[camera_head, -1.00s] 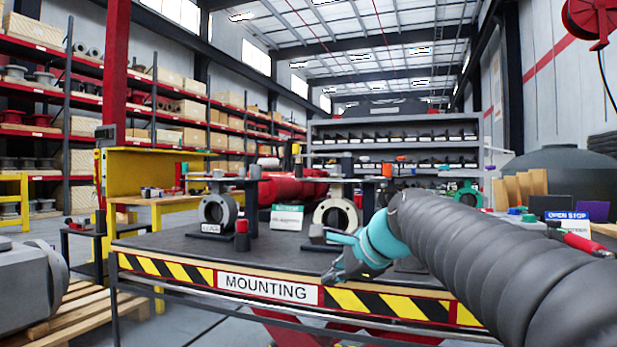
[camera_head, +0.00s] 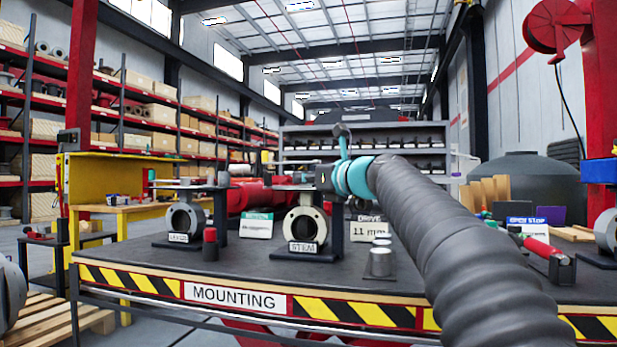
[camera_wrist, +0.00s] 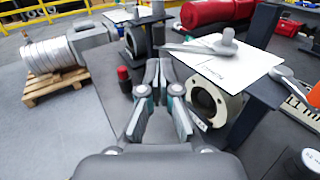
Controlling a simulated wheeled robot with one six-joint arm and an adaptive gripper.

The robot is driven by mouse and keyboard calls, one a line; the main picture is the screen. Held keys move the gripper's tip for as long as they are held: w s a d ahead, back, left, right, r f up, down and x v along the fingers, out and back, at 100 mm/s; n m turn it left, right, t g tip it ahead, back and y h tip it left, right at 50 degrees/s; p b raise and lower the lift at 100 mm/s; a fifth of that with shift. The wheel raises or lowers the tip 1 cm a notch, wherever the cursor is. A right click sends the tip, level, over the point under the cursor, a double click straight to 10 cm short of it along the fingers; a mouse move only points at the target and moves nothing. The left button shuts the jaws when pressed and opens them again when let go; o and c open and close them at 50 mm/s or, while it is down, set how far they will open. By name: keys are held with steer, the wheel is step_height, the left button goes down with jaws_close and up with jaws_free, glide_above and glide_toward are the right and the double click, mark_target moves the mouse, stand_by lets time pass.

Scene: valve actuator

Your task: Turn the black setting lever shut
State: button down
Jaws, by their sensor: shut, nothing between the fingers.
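My gripper (camera_head: 341,140) is raised above the bench, beyond the STEM valve in the head view. In the wrist view its fingers (camera_wrist: 158,64) are together and empty. A pale ring-shaped valve body labelled STEM (camera_head: 305,226) stands on the bench; it also shows in the wrist view (camera_wrist: 208,102), right of the fingers. A grey lever with a round knob (camera_wrist: 228,37) lies over the top plate there, apart from the fingers. A second valve body labelled LEVER (camera_head: 184,219) stands to the left. I cannot tell which part is the black setting lever.
The MOUNTING bench (camera_head: 130,262) has a striped front edge. A red-capped post (camera_head: 210,244) stands between the valves, and metal cylinders (camera_head: 381,262) stand to the right. A red-handled tool (camera_head: 541,246) and another valve (camera_head: 606,232) are at the far right. The bench's front middle is clear.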

mark_target(271, 177)
steer(key=p+x, duration=0.1)
steer(key=x, duration=0.8)
steer(key=shift+w+a+p, duration=0.2)
steer(key=shift+w+p, duration=0.05)
steer(key=shift+p, duration=0.15)
steer(key=shift+w+d+r, duration=0.1)
